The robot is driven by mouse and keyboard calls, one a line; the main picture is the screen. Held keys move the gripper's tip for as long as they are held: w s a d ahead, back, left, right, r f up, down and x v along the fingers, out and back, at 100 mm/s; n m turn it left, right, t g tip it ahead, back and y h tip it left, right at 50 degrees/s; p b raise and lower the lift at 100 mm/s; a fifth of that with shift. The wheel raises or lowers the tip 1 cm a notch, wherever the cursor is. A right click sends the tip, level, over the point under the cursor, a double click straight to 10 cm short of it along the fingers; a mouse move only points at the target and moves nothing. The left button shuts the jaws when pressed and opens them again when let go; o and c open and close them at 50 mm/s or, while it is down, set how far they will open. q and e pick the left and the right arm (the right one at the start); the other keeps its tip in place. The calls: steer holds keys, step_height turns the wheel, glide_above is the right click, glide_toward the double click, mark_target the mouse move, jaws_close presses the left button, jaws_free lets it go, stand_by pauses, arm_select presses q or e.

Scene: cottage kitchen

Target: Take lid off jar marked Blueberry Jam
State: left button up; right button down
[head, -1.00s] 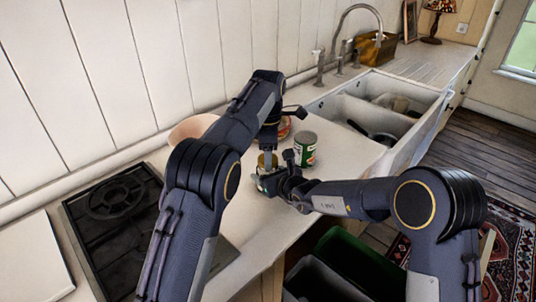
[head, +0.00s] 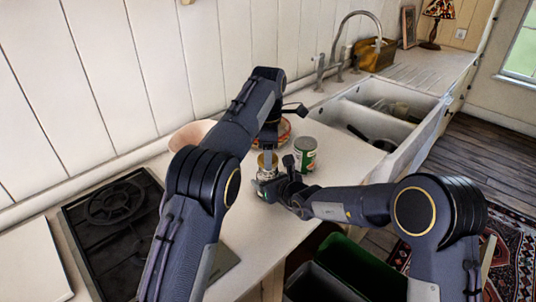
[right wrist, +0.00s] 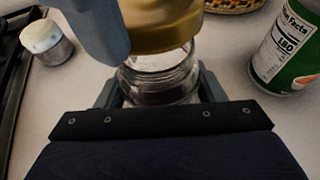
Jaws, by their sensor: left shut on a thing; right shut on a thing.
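A clear glass jar (right wrist: 160,88) stands between the fingers of my right gripper (head: 276,183), which is shut on it. Its gold lid (right wrist: 165,27) is above the glass in the right wrist view and looks slightly tilted; glass shows below its edge. I cannot tell whether lid and jar still touch. My left gripper (head: 268,152) comes down from above and is shut on the lid; one grey finger covers its left side in the right wrist view. No label on the jar can be read.
A green can (head: 305,154) stands close right of the jar. A patterned bowl (head: 285,131) and a pinkish bowl (head: 190,136) are behind. A small white-lidded jar (right wrist: 46,42) is left in the right wrist view. The stove (head: 108,215) is left, the sink (head: 375,112) right.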

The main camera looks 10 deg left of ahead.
arm_select(q)
steer(key=shift+r, duration=1.9)
arm_select(e)
steer(key=shift+c, duration=1.3)
jaws_free()
